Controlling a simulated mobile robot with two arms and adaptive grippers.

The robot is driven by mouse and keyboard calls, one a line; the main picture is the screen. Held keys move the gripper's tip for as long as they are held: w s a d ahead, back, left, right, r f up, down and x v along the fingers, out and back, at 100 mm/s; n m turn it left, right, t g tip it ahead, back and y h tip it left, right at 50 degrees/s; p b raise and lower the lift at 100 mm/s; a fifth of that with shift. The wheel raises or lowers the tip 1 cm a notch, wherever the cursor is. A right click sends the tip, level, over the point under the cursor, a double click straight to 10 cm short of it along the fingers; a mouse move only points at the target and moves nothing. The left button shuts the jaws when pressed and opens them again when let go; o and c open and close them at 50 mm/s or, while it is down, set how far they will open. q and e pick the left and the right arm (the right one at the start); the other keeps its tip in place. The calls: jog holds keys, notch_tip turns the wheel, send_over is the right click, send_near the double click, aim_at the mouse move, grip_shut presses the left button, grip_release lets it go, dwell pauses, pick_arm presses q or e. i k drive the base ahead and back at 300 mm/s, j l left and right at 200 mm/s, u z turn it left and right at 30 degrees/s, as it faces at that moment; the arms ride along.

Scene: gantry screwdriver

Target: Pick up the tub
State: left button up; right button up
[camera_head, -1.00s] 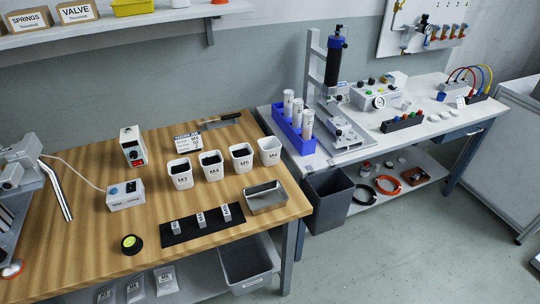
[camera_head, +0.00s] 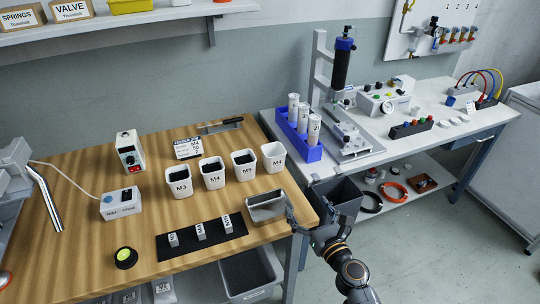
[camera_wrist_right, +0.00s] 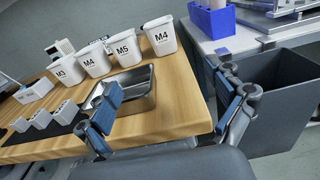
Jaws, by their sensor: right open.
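Several white tubs stand in a row on the wooden bench: an M3 tub (camera_head: 179,183), an M4 tub (camera_head: 213,174), an M5 tub (camera_head: 244,166) and another M4 tub (camera_head: 273,158) at the right end. The first three hold dark contents; the right-end one looks empty. In the right wrist view, the right-end M4 tub (camera_wrist_right: 160,38) stands upright beyond my fingers. My right gripper (camera_head: 309,212) is open and empty at the bench's right front corner, beside a metal tray (camera_head: 267,207). Its spread fingers also show in the wrist view (camera_wrist_right: 168,90). My left gripper is out of view.
A dark bin (camera_head: 338,197) stands right of the bench, close to my right gripper. A black mat (camera_head: 180,246) with small labelled blocks lies at the bench front. A blue rack (camera_head: 298,146) with white cylinders stands on the second table. A job card (camera_head: 187,149) stands behind the tubs.

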aim_at(274, 154)
jog(key=i+j, duration=0.7)
